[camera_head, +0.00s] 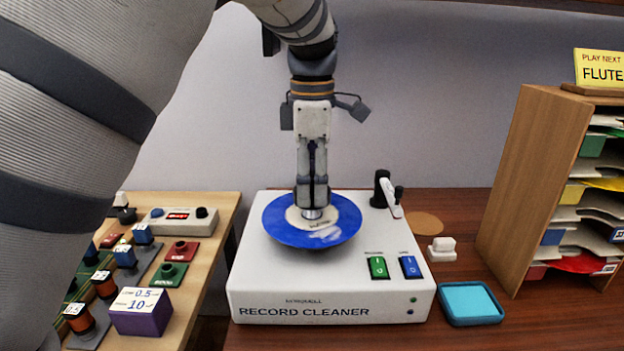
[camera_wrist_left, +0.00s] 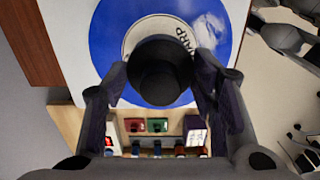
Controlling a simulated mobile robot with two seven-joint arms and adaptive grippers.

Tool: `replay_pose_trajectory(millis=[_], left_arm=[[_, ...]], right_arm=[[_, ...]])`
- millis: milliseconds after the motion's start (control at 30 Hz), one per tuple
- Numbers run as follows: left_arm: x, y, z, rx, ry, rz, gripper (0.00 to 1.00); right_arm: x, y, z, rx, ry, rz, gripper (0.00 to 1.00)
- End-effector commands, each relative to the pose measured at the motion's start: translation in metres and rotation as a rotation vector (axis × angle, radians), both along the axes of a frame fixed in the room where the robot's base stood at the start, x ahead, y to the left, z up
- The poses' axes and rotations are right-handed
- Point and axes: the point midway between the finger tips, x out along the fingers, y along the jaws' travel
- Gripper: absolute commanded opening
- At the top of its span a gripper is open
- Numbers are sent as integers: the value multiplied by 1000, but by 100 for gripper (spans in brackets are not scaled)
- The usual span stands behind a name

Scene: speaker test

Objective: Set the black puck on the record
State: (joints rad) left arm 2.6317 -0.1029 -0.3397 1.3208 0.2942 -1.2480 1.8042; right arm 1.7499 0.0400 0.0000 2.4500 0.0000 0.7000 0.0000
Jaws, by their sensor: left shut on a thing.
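A blue record (camera_head: 277,225) with a cream label lies on the platter of the white record cleaner (camera_head: 300,290); a pale smudge shows on its front right part. My left gripper (camera_head: 313,205) points straight down over the label. In the left wrist view, the gripper (camera_wrist_left: 160,85) is shut on the black puck (camera_wrist_left: 160,72), which stands over the middle of the blue record (camera_wrist_left: 108,35) and covers part of its label. Whether the puck touches the record I cannot tell. In the head view the fingers mostly hide it. My right gripper is not in view.
The cleaner has a black-and-white arm (camera_head: 389,194) at its back right and green (camera_head: 377,268) and blue (camera_head: 411,267) switches in front. A blue tray (camera_head: 470,303), a white block (camera_head: 441,249) and a wooden rack (camera_head: 530,180) stand right. A bench with several small devices is left.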

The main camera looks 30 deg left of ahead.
Motion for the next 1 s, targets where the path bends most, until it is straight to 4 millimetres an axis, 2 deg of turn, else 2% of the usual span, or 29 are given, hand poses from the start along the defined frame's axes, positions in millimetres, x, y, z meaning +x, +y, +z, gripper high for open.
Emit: replay_pose_trajectory(millis=[1000], left_arm=[[0,0,-12,0,-1,0,17]], right_arm=[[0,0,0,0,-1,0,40]])
